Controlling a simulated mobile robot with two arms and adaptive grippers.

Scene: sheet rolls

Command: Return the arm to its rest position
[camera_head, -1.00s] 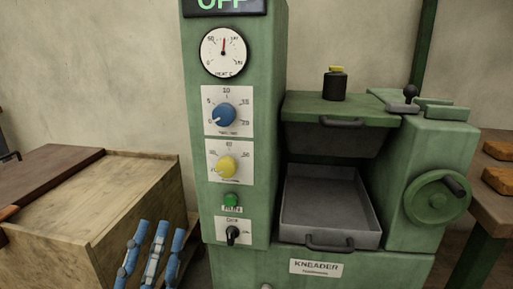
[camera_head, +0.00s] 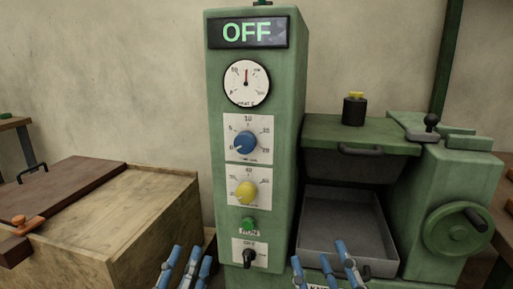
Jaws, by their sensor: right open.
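My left gripper (camera_head: 188,262) shows at the bottom edge, with blue fingers pointing up and apart. It is empty, in front of the wooden box and left of the machine's control column. My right gripper (camera_head: 321,262) is open and empty at the bottom edge, its blue fingers spread in front of the kneader's grey tray. The arms behind both grippers are out of view. I cannot tell whether the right fingers touch the machine.
The green kneader (camera_head: 258,105) stands ahead, its display (camera_head: 248,33) reading OFF. Its grey tray (camera_head: 345,222) looks empty. A handwheel (camera_head: 457,230) is at right. A wooden box (camera_head: 130,225) with a dark lid (camera_head: 62,188) stands at left. A table (camera_head: 14,124) is behind it.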

